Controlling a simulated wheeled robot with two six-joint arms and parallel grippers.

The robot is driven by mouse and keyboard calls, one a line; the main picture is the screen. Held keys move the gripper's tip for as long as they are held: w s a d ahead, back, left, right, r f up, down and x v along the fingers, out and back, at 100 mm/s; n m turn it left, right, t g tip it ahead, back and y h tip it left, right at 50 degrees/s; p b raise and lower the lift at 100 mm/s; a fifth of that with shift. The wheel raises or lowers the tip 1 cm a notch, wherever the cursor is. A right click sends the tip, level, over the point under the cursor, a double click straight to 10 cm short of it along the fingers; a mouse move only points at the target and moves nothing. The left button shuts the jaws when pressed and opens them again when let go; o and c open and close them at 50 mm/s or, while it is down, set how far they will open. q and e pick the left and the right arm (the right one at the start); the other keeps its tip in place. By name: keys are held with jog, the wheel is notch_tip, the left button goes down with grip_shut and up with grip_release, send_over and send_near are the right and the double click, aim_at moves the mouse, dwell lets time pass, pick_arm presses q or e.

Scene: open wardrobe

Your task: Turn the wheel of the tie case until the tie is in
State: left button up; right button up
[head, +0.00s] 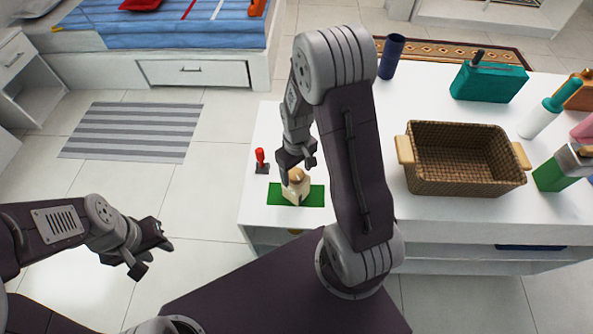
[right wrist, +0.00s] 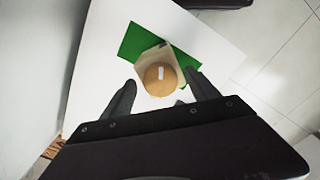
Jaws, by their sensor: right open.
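The tie case (head: 293,192) is a small cream block with a round tan wheel (right wrist: 159,80) on top, marked by a white bar. It stands on the white table over a flat green piece (head: 316,195); I cannot tell whether that is the tie or a mat. No other tie shows. My right gripper (right wrist: 164,93) is open, pointing down over the case, with one finger on each side of the wheel; contact is not clear. In the head view the right gripper (head: 297,178) partly covers the case. My left gripper (head: 152,260) is open and empty, away from the table over the floor.
A red-handled item (head: 260,157) on a dark base stands just left of the case. A brown wicker basket (head: 465,185), a teal container (head: 489,82), a dark blue cup (head: 391,57) and several bottles stand farther right. The floor around my left arm is clear.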

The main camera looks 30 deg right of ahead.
aim_at(296, 175)
notch_tip(296, 175, up, 8)
jog(key=shift+r+p, duration=0.1)
jog(key=shift+p, duration=1.15)
jog(key=shift+r, duration=0.35)
jog(key=shift+a, duration=0.1)
